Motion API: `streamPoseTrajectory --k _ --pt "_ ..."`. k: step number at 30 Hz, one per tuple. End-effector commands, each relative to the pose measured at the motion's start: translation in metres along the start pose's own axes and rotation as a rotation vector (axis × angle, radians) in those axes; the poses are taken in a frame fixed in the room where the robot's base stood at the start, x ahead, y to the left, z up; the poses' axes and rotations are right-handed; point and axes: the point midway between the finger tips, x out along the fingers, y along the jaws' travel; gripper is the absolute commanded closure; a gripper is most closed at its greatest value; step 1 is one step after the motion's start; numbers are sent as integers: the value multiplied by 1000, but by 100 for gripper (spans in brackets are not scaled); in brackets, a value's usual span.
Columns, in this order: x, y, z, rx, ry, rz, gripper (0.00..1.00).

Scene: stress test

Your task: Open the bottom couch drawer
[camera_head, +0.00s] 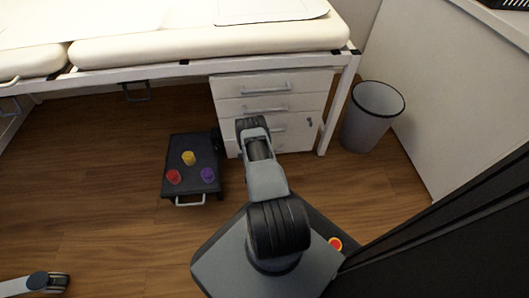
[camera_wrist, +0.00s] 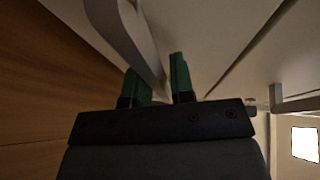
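The couch (camera_head: 200,45) has a white drawer unit (camera_head: 225,88) under its right end, with several stacked drawers and metal bar handles. The drawer fronts that show look flush and shut. My arm hides much of the lower fronts, so the bottom drawer is only partly visible. My gripper is hidden behind my arm in the head view. In the wrist view, my gripper (camera_wrist: 158,84) has two green fingers standing apart, close to a pale front. A grey metal handle (camera_wrist: 140,42) runs slantwise between and across them. Firm contact on both sides does not show.
A low black stand (camera_head: 180,150) with a red, a yellow and a purple cup sits on the floor left of my arm. A grey waste bin (camera_head: 368,128) stands right of the drawer unit. Open wooden floor (camera_head: 105,180) lies to the left.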

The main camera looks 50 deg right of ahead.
Motion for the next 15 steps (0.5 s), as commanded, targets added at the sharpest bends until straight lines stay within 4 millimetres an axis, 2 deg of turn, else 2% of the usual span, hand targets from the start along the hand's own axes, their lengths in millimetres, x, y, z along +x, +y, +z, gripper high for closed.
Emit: streamPoseTrajectory --k 2,9,15 --pt "0 0 0 0 1 0 78" --pt "0 0 0 0 0 -1 100" --pt "-1 0 1 0 -2 -1 100"
